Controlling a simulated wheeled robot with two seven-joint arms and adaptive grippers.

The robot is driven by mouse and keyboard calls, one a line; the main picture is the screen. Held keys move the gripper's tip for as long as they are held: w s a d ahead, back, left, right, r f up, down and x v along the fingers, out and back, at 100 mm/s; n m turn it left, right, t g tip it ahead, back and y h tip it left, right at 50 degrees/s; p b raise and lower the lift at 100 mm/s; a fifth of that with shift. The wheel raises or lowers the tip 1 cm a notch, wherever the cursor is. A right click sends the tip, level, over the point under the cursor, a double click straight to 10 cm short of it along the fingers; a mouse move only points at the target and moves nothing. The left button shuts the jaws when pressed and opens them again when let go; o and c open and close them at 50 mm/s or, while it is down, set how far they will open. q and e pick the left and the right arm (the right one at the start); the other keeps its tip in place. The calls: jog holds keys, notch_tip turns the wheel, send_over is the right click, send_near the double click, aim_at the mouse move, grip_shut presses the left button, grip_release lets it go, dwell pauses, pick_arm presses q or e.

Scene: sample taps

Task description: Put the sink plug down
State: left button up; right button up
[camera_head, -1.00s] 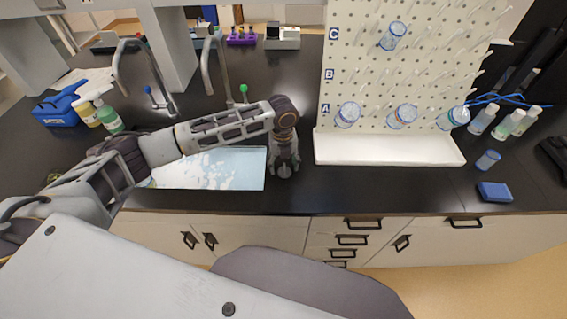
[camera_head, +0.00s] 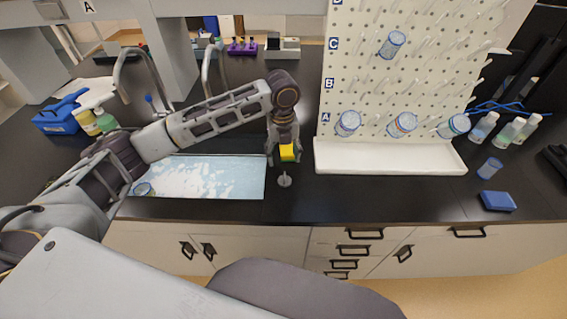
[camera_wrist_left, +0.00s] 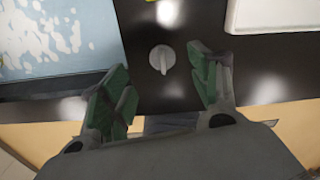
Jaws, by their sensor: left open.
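The sink plug (camera_head: 285,181), a small grey disc with a raised grip, rests on the black counter just right of the sink (camera_head: 253,182). It also shows in the left wrist view (camera_wrist_left: 162,59), upright and clear of the fingers. My left gripper (camera_head: 284,158) is open and empty, above and slightly behind the plug. In the left wrist view its green-padded fingers (camera_wrist_left: 165,90) are spread apart. A yellow patch shows at the gripper; I cannot tell what it is. My right gripper is not in view.
The sink holds pale blue liquid with white foam and a clear vessel (camera_head: 142,188) at its left. A pegboard (camera_head: 365,95) with several vessels stands over a white tray (camera_head: 390,158). A blue block (camera_head: 498,201) lies far right. The counter around the plug is free.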

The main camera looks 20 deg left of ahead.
pick_arm(q)
jog(key=shift+r, duration=1.5)
